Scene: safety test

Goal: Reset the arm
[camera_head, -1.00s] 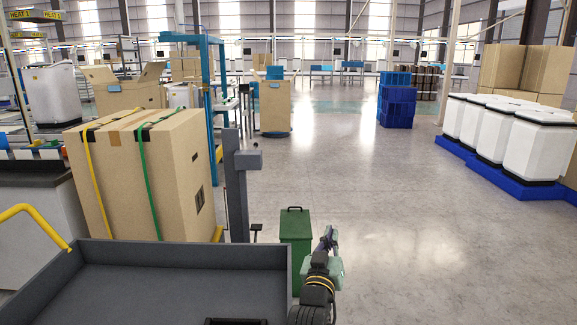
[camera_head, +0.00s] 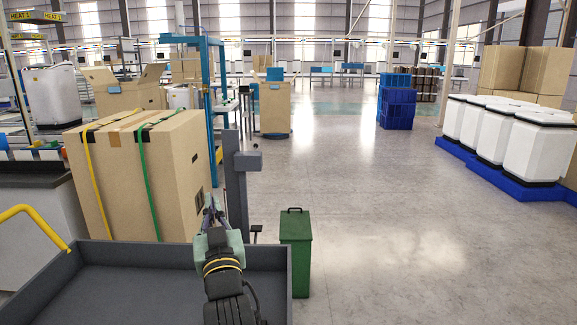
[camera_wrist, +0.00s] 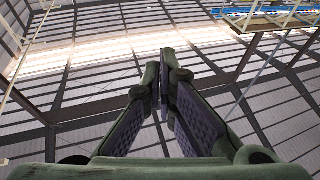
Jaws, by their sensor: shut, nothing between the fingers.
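My gripper (camera_head: 209,205) is in the lower middle of the head view, above the grey tray (camera_head: 140,252) and in front of the large strapped cardboard box (camera_head: 165,180). In the wrist view my gripper (camera_wrist: 160,75) points up toward the roof, with its fingertips together. The fingers are shut and hold nothing. My arm rises from the bottom edge of the head view. I cannot tell how far the fingertips are from the box.
A green bin (camera_head: 296,250) stands right of the tray. A grey post (camera_head: 237,195) rises behind the gripper. White containers (camera_head: 490,130) on a blue base line the right side. Blue crates (camera_head: 397,105) stand farther back. The central floor is clear.

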